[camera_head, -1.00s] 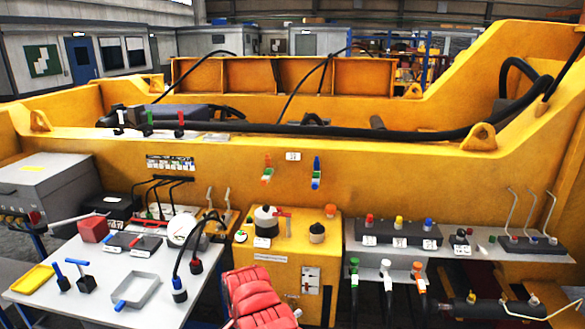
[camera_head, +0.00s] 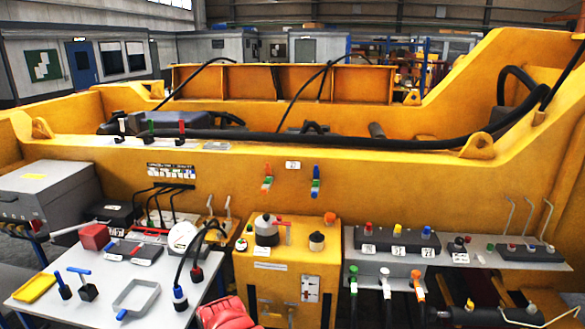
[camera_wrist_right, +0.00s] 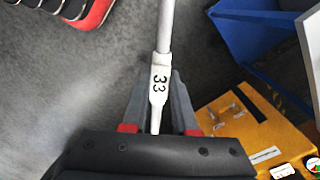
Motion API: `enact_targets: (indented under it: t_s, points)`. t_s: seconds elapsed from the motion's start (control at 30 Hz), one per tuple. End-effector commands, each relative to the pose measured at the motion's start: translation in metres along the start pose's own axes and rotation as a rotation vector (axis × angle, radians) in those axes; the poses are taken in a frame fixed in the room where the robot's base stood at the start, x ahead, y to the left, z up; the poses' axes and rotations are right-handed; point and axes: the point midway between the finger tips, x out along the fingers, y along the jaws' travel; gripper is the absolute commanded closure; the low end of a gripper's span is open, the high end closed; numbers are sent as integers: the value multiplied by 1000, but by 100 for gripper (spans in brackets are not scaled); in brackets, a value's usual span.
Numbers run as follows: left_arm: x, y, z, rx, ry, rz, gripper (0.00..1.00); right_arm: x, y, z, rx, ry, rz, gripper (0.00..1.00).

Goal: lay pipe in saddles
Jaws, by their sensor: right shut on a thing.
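A pale grey pipe (camera_wrist_right: 165,28) with a white sleeve marked 33 (camera_wrist_right: 159,80) runs up the middle of the right wrist view. My right gripper (camera_wrist_right: 161,92) is shut on it, a grey finger on either side of the sleeve. The pipe's far end is out of frame. Neither my right gripper nor the held pipe can be made out in the head view. My left gripper is in neither view. I cannot pick out the saddles for certain.
A white table (camera_head: 75,312) with trays and small tools stands at left. A yellow cabinet (camera_head: 268,289) stands at centre, a grey shelf (camera_head: 358,258) with valves at right. A big yellow frame (camera_head: 370,185) spans behind. The right wrist view shows a blue bin (camera_wrist_right: 240,40) and grey floor.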

Motion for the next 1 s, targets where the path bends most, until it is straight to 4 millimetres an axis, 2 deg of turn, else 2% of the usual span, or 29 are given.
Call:
enact_targets:
  t_s: [0.23,0.6,1.0]
  points:
    - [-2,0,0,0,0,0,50,3,0,-4,1,1,-1,100]
    - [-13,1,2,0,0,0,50,26,1,-34,8,0,1,100]
    - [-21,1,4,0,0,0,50,41,3,-58,4,1,-3,100]
